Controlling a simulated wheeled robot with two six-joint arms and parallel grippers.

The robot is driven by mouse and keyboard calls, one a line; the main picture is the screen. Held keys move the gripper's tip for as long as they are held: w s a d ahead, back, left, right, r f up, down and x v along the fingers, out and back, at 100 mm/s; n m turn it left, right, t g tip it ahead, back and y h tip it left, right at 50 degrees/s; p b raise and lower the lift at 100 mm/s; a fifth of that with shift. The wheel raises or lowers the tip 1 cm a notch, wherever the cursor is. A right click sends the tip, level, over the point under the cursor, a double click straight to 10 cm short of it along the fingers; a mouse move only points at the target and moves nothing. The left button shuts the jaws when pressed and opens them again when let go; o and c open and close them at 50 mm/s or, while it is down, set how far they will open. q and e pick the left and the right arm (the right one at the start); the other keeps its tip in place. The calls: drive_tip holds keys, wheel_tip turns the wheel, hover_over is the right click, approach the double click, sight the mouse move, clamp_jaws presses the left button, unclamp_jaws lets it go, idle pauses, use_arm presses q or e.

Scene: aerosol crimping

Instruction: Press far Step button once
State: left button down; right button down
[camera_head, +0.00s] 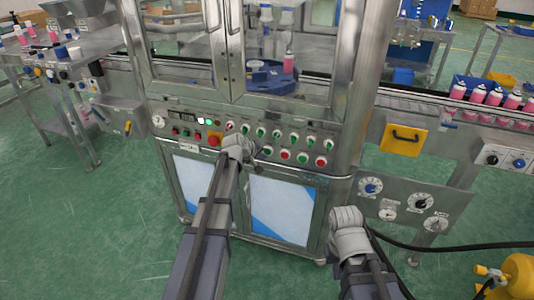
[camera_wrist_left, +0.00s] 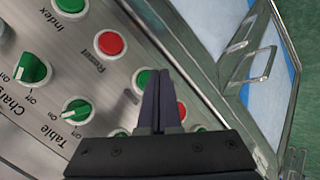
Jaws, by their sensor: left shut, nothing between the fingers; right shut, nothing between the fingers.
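The machine's control panel (camera_head: 240,140) has a row of green and red buttons below a row of green knobs. My left gripper (camera_head: 262,158) is shut in front of this panel. In the left wrist view its fingertips (camera_wrist_left: 158,76) are together, close beside a green button (camera_wrist_left: 144,79) whose label is hidden. I cannot tell whether they touch it. A red Reset button (camera_wrist_left: 109,43) and a green Index button (camera_wrist_left: 70,5) are to its upper left. No Step label is readable. My right gripper (camera_head: 346,213) is shut and empty, low at the machine's right corner; its fingertips are unclear.
A red emergency button (camera_head: 213,139) is left of my left gripper. Knobs labelled Table (camera_wrist_left: 77,110) and Charge (camera_wrist_left: 32,68) are near the buttons. A gauge panel (camera_head: 400,200) stands right, with a black hose below it. A conveyor carries pink cans (camera_head: 477,94).

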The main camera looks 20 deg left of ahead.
use_arm(q)
drive_tip(key=s, duration=0.5)
drive_tip(key=shift+a, duration=0.1)
idle(0.9)
drive_tip(key=s+d+f+m+g, duration=0.2)
drive_tip(key=s+d+m, duration=0.1)
drive_tip(key=s+d, duration=0.4)
drive_tip(key=s+d+f+m+g, duration=0.35)
drive_tip(key=s+d, duration=0.25)
drive_tip(key=d, duration=0.2)
drive_tip(key=s+d+m+g+y, duration=0.2)
drive_tip(key=s+d+m, duration=0.1)
drive_tip(key=s, duration=0.5)
drive_tip(key=s+d+m+g+y, duration=0.1)
drive_tip(key=s+d+m, duration=0.25)
drive_tip(key=s, duration=0.45)
wheel_tip(320, 180, up, 14)
drive_tip(key=p, duration=1.5)
drive_tip(key=shift+s+a, duration=0.15)
drive_tip(key=shift+s, duration=0.25)
